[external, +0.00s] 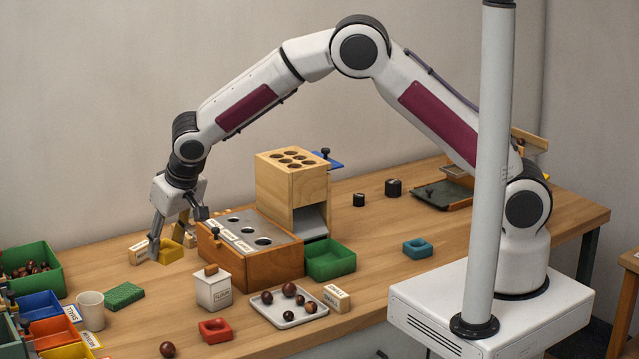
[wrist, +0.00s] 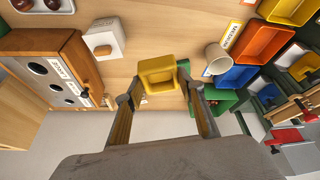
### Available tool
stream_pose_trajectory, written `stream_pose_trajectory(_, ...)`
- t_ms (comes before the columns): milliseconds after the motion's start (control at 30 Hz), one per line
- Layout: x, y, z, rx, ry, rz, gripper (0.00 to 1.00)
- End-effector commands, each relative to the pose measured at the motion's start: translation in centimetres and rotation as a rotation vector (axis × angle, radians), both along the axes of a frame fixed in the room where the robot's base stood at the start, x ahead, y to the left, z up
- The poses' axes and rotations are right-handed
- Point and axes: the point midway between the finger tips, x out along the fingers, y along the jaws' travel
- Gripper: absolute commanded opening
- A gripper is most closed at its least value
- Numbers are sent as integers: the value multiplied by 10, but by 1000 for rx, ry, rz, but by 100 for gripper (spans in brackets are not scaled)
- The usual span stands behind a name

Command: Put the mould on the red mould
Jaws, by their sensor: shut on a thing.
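The yellow mould (external: 170,251), a small square block with a hollow, is between the fingers of my gripper (external: 174,243) at the far left of the table. In the wrist view the yellow mould (wrist: 158,88) sits between the two fingertips (wrist: 157,80), and my gripper is shut on it. It is at or close above the table; I cannot tell whether it touches. The red mould (external: 215,337) lies on the table near the front edge, apart from my gripper, hollow side up. I do not see the red mould in the wrist view.
A blue mould (external: 417,251) lies right.

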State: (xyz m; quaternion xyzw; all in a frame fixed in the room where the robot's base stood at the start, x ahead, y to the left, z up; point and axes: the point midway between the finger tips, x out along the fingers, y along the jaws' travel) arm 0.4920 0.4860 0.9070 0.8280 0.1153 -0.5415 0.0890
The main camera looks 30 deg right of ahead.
Motion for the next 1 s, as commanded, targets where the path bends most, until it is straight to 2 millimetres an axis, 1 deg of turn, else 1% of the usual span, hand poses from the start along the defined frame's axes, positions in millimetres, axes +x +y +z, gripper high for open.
stream_pose_trajectory(33,-15,2,2,-3,1,4,16)
stream_pose_trajectory(200,-57,-1,4,-13,5,-13,16)
stream_pose_trajectory(267,-71,-4,3,-14,8,-27,16)
stream_pose_trajectory(400,-96,-18,-1,-18,12,-76,16)
stream_pose_trajectory(500,-104,-30,-6,-17,15,-128,16)
stream_pose_trajectory(633,-109,-44,-15,-16,20,-198,16)
stream_pose_trajectory(733,-109,-47,-17,-4,18,-238,16)
stream_pose_trajectory(1000,-108,-46,-17,22,19,-292,16)
